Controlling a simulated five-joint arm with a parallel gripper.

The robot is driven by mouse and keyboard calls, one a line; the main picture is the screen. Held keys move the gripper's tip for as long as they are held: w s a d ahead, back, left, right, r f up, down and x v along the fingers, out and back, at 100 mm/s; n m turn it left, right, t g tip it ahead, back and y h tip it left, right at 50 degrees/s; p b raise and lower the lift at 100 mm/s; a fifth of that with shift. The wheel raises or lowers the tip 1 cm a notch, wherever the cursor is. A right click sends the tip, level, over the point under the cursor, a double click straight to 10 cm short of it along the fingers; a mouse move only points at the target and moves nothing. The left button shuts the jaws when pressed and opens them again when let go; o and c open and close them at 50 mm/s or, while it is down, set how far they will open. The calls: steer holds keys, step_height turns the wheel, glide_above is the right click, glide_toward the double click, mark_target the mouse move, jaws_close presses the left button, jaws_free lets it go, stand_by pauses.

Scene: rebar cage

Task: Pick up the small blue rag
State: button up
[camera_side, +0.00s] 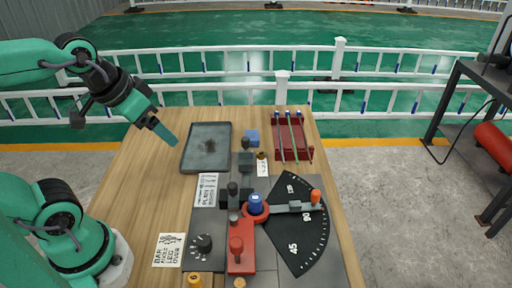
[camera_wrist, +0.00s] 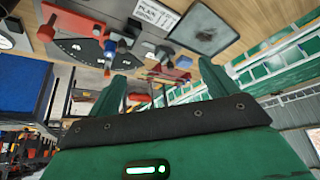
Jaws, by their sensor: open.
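The small blue rag (camera_side: 252,136) lies on the wooden table, just right of the dark tray and partly behind a black knob. It also shows as a small blue patch in the wrist view (camera_wrist: 184,62), between the tray and the red rack. My gripper (camera_side: 165,134) is in the air over the left part of the table, left of the tray and well apart from the rag. In the wrist view my gripper (camera_wrist: 163,71) has its two green fingers spread, with nothing held between them.
The dark tray (camera_side: 206,160) lies between my gripper and the rag. A red rack (camera_side: 291,150) with rods stands right of the rag. The bender with its black angle dial (camera_side: 300,240), red lever (camera_side: 238,255) and knobs fills the front. Bare wood lies along the table's left side.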

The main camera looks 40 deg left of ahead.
steer(key=w+r+m+g, duration=0.1)
steer(key=w+r+m, duration=0.15)
steer(key=w, duration=0.65)
steer(key=m+g, duration=0.5)
steer(key=m, duration=0.1)
glide_above(254, 134)
steer(key=f, duration=1.8)
steer(key=shift+d+f, duration=0.3)
steer(key=shift+a+f, duration=0.15)
steer(key=shift+f, duration=3.75)
steer(key=c, duration=1.1)
steer(key=shift+o, duration=0.2)
